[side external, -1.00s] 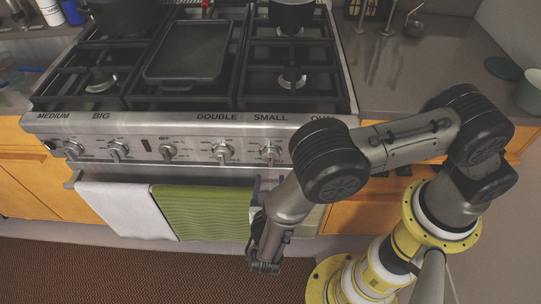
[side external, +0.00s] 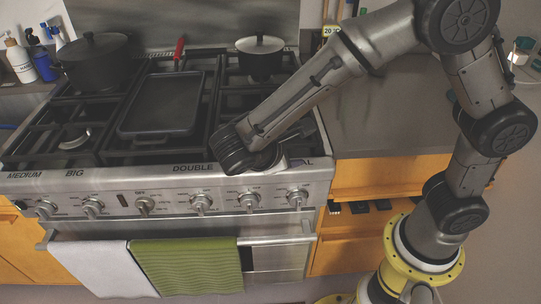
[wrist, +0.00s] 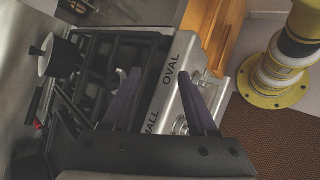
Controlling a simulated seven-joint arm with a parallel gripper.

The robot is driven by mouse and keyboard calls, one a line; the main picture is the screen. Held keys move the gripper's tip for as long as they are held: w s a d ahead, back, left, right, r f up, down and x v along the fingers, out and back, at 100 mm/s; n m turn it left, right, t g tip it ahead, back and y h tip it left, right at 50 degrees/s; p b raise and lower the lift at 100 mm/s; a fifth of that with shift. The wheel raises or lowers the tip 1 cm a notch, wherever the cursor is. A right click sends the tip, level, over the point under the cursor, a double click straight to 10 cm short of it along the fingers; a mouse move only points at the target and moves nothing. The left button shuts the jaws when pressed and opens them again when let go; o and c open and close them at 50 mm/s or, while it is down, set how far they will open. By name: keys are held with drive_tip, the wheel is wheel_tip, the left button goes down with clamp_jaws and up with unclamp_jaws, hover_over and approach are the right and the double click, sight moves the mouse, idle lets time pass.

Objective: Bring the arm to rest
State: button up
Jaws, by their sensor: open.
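My gripper (wrist: 159,74) is open and empty in the wrist view, its two purple fingers spread above the front right edge of the stove. In the side view my arm is raised and bent, and its forearm reaches left over the front right burner. The wrist end (side external: 245,150) is above the stove's front edge, near the knobs. The fingers are mostly hidden behind the wrist there. I cannot tell the exact gap between the gripper and the stove.
The stove holds a griddle (side external: 162,104), a large dark pot (side external: 95,60) and a smaller lidded pot (side external: 261,57). White (side external: 103,268) and green (side external: 187,265) towels hang on the oven handle. Wooden drawers (side external: 385,178) stand right of the stove. Bottles (side external: 43,63) are back left.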

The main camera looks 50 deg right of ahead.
drive_tip(key=s+d+r+m+t+y, duration=0.2)
drive_tip(key=s+d+r+m+y, duration=0.1)
drive_tip(key=s, duration=0.4)
drive_tip(key=s+d+r+m+t+y, duration=0.1)
drive_tip(key=s+d+r+m+y, duration=0.3)
drive_tip(key=s+m+y, duration=0.3)
drive_tip(key=shift+s+d+r+t, duration=0.25)
drive_tip(key=shift+s+d+t, duration=0.05)
drive_tip(key=shift+d+t, duration=0.1)
